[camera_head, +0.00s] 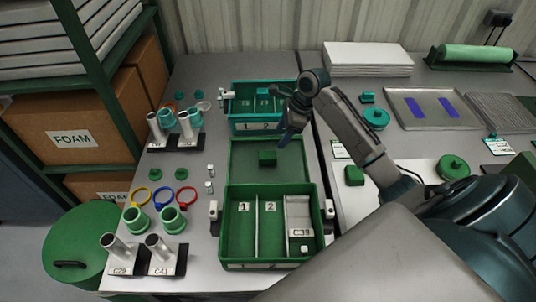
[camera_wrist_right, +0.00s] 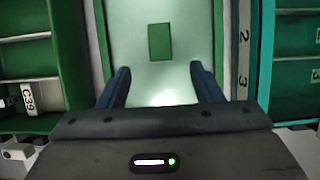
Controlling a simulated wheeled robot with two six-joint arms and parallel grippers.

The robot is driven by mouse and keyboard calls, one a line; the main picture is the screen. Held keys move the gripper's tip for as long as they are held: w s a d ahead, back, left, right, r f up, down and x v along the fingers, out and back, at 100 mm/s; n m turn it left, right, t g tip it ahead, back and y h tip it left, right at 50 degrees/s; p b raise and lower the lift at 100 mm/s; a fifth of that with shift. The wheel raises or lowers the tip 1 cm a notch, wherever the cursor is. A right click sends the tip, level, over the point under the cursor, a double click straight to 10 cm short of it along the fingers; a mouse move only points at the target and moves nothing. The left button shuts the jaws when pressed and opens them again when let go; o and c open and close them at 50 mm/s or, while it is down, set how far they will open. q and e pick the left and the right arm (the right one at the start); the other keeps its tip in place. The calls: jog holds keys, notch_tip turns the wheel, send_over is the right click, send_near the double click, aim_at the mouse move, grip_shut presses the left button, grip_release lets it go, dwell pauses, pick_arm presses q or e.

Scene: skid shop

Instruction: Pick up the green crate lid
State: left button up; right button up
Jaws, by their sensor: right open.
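The green crate lid (camera_head: 245,172) lies between the green crate (camera_head: 225,225) in front and the teal crate (camera_head: 233,115) behind. A small darker green block handle (camera_head: 267,157) stands on its middle. My right gripper (camera_head: 288,132) is above the far part of the lid, in front of the teal crate. In the right wrist view the open, empty fingers (camera_wrist_right: 160,78) point toward the lid (camera_wrist_right: 130,35), and its handle (camera_wrist_right: 160,42) shows ahead between them. The fingers look apart from the handle. My left gripper is not in view.
The green crate has compartments marked 1 and 2. Its wall is close beside the lid in the right wrist view (camera_wrist_right: 70,50), with the teal crate (camera_wrist_right: 265,60) opposite. Tubes (camera_head: 160,245), rings (camera_head: 162,197) and green caps stand left. A metal tray (camera_head: 420,118) lies right.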

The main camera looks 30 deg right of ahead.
aim_at(268, 155)
jog(key=x, duration=1)
jog(key=shift+w+f+p, duration=0.1)
jog(key=shift+f+p, duration=0.1)
jog(key=shift+p, duration=0.15)
jog(key=c, duration=1.3)
